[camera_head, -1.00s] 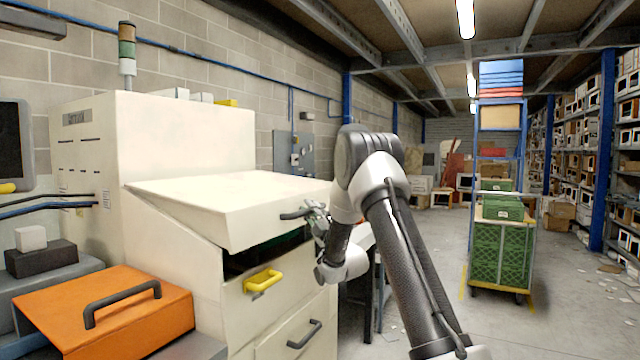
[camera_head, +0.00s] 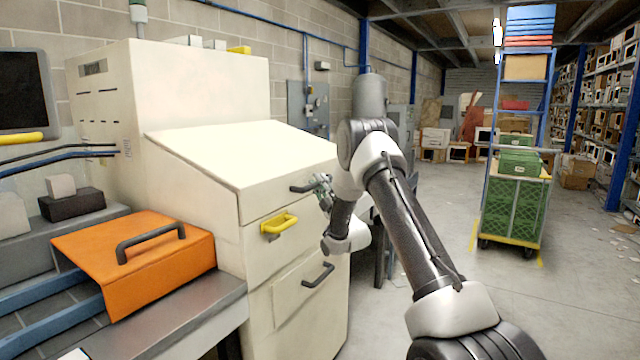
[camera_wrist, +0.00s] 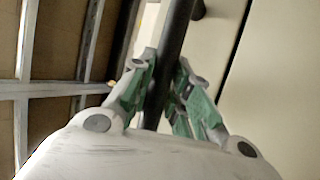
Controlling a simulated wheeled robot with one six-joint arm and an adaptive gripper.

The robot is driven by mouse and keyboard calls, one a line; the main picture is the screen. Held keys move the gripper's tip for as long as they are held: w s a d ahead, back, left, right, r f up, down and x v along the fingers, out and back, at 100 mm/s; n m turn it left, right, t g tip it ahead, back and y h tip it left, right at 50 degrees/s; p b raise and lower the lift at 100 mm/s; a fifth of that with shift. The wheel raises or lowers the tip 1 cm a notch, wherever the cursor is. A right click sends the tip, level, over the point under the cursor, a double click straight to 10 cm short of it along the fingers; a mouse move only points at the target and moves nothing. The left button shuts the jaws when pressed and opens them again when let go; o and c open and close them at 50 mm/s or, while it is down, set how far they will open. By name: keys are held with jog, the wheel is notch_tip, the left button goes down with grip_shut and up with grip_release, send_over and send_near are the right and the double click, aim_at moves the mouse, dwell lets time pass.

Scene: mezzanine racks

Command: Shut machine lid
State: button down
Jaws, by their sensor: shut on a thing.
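The cream machine (camera_head: 165,95) stands against the wall at the left. Its sloped lid (camera_head: 240,150) lies down on the body, with no dark gap visible below its front edge in the head view. The dark lid handle (camera_head: 302,188) is on the lid's front face. My gripper (camera_head: 322,190) is at this handle, and my arm reaches in from the right. In the wrist view my gripper (camera_wrist: 162,88) has its green-padded fingers on both sides of the dark handle bar (camera_wrist: 172,55), shut on it. The far ends of the fingers are partly hidden behind the bar.
A yellow handle (camera_head: 279,224) and a lower dark handle (camera_head: 318,274) stick out from the machine's front. An orange cover (camera_head: 150,265) sits on the bench at the left. A cart with green crates (camera_head: 515,205) stands right, with open floor before it.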

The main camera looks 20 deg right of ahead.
jog(key=c, duration=1.3)
grip_release()
jog(key=shift+f, duration=0.85)
jog(key=shift+r, duration=0.15)
jog(key=v, duration=1.2)
jog(key=shift+r, duration=0.1)
